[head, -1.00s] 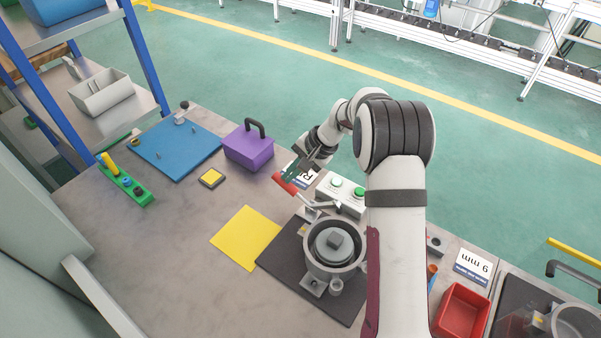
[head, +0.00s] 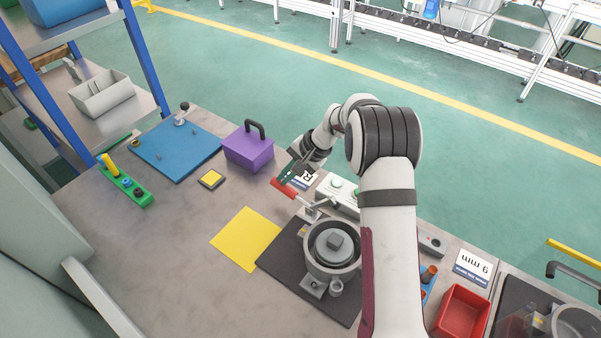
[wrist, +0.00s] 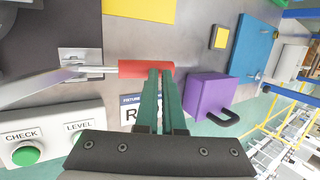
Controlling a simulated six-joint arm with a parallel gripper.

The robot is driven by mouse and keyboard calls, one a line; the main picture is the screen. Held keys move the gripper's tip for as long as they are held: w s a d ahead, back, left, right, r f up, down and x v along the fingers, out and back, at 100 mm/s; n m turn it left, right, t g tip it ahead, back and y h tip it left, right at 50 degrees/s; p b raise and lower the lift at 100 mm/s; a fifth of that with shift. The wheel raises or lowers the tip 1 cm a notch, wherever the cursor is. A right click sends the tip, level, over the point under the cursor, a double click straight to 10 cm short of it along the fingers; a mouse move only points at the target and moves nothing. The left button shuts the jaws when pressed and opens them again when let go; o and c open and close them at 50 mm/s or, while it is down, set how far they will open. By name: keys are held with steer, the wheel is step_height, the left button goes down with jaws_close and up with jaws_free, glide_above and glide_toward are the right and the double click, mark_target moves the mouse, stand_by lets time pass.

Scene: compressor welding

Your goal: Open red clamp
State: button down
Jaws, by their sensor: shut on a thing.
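The red clamp handle (head: 284,189) sticks out over the far side of the fixture, pointing away from the compressor housing (head: 333,246). My gripper (head: 289,179) comes from the far side, with its green fingers shut on the handle. In the wrist view the fingertips (wrist: 160,74) close on the outer part of the red handle (wrist: 135,68). The handle's metal lever runs left to a small bracket (wrist: 78,62). The clamp's tip is not clear in either view.
A control box with round buttons (head: 337,183) stands close beside the clamp. A purple box with a black handle (head: 249,150) is to the left.

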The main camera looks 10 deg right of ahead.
steer(key=d+r, duration=0.3)
steer(key=r, duration=1)
steer(key=shift+d+r, duration=0.3)
steer(key=shift+d, duration=0.1)
steer(key=s+a+r+n+g+h, duration=0.1)
steer(key=s+a+r, duration=0.15)
steer(key=s, duration=0.85)
steer(key=s+a+r+n+g+h, duration=0.1)
steer(key=s+a+r, duration=0.15)
steer(key=s, duration=0.85)
steer(key=s+d+f+h, duration=0.1)
steer(key=s+f, duration=0.1)
steer(key=s, duration=0.6)
steer(key=s+d+f+h, duration=0.1)
steer(key=s+f, duration=0.1)
steer(key=s, duration=0.7)
steer(key=shift+f+n+g, duration=0.3)
steer(key=shift+f+n, duration=0.1)
